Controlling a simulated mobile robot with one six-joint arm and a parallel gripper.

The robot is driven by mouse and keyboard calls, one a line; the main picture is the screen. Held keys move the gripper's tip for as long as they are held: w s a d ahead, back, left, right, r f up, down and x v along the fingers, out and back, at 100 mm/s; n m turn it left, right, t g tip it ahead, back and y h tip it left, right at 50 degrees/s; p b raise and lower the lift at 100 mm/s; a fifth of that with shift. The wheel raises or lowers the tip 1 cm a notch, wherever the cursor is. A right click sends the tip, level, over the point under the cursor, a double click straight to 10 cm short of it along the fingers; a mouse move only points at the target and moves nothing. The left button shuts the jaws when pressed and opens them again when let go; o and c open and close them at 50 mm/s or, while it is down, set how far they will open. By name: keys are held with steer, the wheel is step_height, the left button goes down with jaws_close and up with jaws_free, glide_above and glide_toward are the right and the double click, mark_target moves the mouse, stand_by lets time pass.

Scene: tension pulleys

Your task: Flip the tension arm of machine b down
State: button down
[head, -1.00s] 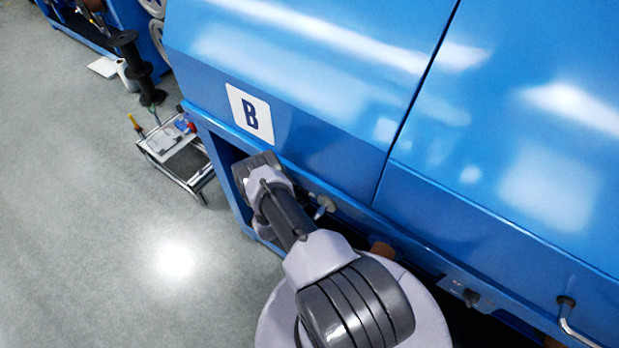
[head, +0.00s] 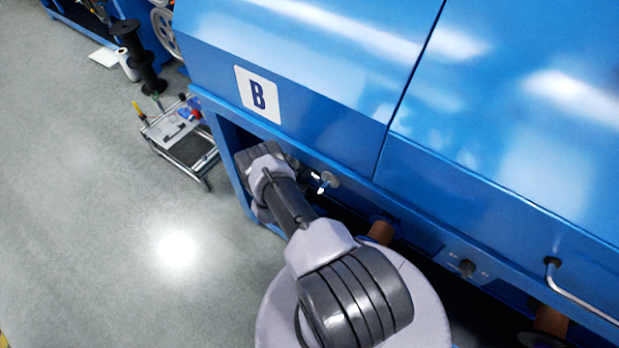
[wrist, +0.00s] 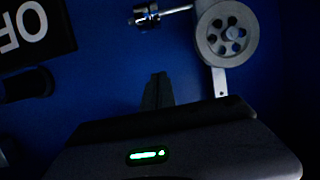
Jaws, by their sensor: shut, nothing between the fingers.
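Machine B is the large blue cabinet, with a white "B" label (head: 258,95) on its front. My arm reaches into the opening under its hood, and the fingers are hidden in the head view. In the wrist view my gripper (wrist: 158,90) is shut and empty, in front of the blue panel. To its right is a grey spoked pulley wheel (wrist: 227,33) on a pale tension arm (wrist: 219,80). The tension arm's lower end is hidden behind the gripper body. The fingertips appear apart from the wheel and arm.
A metal rod with a shiny fitting (wrist: 145,17) runs left of the wheel. A black "OFF" sign (wrist: 33,28) and a dark knob (wrist: 26,85) are at the left.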

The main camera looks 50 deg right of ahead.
steer(key=w+p+v, duration=0.1)
steer(key=p+v, duration=0.2)
steer(key=v, duration=0.5)
steer(key=shift+s+a, duration=0.45)
steer(key=shift+a, duration=0.05)
